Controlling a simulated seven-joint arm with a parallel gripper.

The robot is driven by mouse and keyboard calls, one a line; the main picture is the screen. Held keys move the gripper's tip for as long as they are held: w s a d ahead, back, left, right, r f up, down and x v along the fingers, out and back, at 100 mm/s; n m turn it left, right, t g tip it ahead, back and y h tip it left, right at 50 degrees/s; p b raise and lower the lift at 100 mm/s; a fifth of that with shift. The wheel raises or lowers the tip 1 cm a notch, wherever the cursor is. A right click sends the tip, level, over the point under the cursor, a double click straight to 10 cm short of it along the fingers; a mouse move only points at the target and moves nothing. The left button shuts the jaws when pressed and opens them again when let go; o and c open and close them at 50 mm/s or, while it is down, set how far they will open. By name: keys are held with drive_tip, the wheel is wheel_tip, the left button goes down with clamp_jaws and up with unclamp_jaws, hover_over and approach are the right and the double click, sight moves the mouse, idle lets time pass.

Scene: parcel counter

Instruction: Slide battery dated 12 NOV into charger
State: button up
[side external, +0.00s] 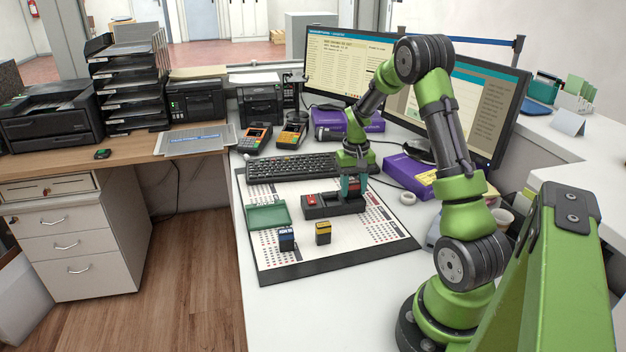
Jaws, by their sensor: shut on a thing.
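A dark charger (322,209) lies on the white printed mat. A red block (311,201) shows at its left end. My gripper (352,186) points down over the charger's right part and is shut on a dark battery with a red top (354,184). Whether that battery is seated in the charger or just above it, I cannot tell; its lower part is hard to see. A blue-topped battery (287,240) and a yellow-topped battery (323,233) stand upright on the mat in front of the charger. No date is readable at this size.
A green tray (268,215) lies left of the charger on the mat (345,245). A keyboard (290,167) is behind it, with card terminals (257,138) and monitors (335,62) farther back. Purple boxes (408,175) and a tape roll (407,198) lie to the right. The mat's front is clear.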

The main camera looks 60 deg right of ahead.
drive_tip(key=o, duration=1.2)
wheel_tip(320, 180, up, 17)
drive_tip(key=shift+f, duration=0.1)
drive_tip(key=s+a+r+n+t+y, duration=0.1)
drive_tip(key=s+a+n+t, duration=0.1)
drive_tip(key=a, duration=1.4)
drive_tip(key=s+a+r+n+t+y, duration=0.1)
drive_tip(key=s+a+t, duration=0.4)
drive_tip(key=a, duration=1.1)
drive_tip(key=shift+s+r+n, duration=0.5)
drive_tip(key=shift+s+n, duration=0.35)
drive_tip(key=shift+n, duration=0.25)
